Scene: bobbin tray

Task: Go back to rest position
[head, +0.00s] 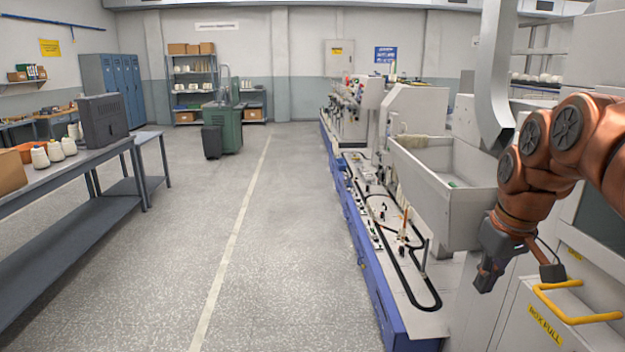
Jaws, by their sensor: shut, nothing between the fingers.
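My gripper (484,286) is at the right of the head view, at the end of my copper-coloured arm. It points down and is shut and empty. It hangs in front of the grey metal tray (432,192) on the machine and to the left of the yellow handle on the box marked "BOX FULL" (545,326). It appears apart from both, though the exact gap is hard to tell.
A long machine bed (413,304) with a black track and small pegs runs along the right. A grey table (70,172) with white cones (55,150) stands at the left. A green machine (226,125) stands farther back. The floor (285,230) between is clear.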

